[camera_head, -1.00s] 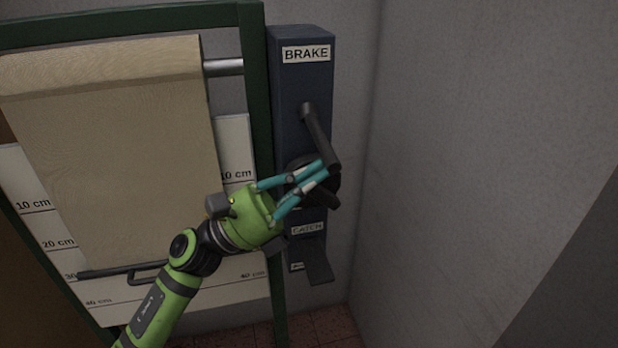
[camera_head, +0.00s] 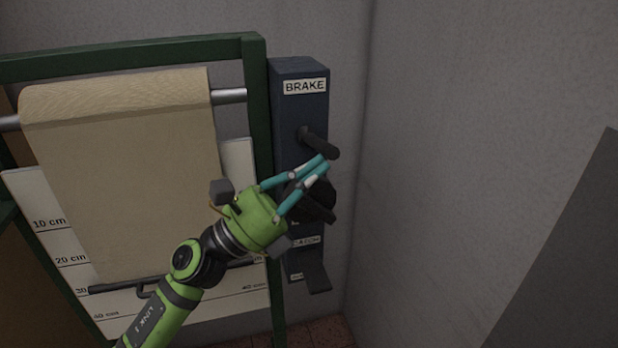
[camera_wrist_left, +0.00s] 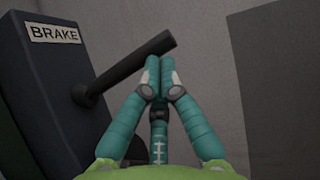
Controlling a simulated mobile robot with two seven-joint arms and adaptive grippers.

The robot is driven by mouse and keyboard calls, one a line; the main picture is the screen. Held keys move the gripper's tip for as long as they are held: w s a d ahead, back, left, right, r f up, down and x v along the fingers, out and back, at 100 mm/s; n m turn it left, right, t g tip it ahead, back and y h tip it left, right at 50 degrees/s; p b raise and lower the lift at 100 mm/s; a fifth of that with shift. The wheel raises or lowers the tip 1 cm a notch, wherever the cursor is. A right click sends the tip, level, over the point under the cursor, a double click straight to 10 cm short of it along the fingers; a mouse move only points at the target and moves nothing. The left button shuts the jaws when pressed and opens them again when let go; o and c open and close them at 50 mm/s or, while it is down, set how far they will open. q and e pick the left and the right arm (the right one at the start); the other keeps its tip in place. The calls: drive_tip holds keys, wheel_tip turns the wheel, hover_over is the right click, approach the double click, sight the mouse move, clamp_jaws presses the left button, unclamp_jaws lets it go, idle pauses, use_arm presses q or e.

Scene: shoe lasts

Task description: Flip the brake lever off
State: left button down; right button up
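The brake lever (camera_head: 320,143) is a dark bar sticking out from the dark blue post (camera_head: 286,113), under the BRAKE label (camera_head: 305,86). In the head view it points outward to the right and slightly down. In the left wrist view the lever (camera_wrist_left: 125,68) rises to the right. My left gripper (camera_head: 325,164) is just below the lever's free end. Its teal fingers are closed together with nothing between them. In the wrist view the fingertips (camera_wrist_left: 158,62) are right under the lever's end; I cannot tell if they touch it. My right gripper is not in view.
A dark round knob (camera_head: 318,203) is partly hidden behind the left fingers. A lower label and a small pedal (camera_head: 317,278) are below it. A green frame (camera_head: 259,130) with a brown roll (camera_head: 125,110) stands left. Grey wall and a dark panel (camera_head: 570,270) are right.

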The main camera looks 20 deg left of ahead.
sight(314, 145)
use_arm(q)
drive_tip(key=shift+w+r+p, duration=0.15)
drive_tip(key=shift+r+p, duration=0.1)
drive_tip(key=shift+r, duration=0.75)
drive_tip(key=shift+w+r+p, duration=0.1)
drive_tip(key=shift+r+p, duration=0.15)
drive_tip(key=shift+r, duration=0.7)
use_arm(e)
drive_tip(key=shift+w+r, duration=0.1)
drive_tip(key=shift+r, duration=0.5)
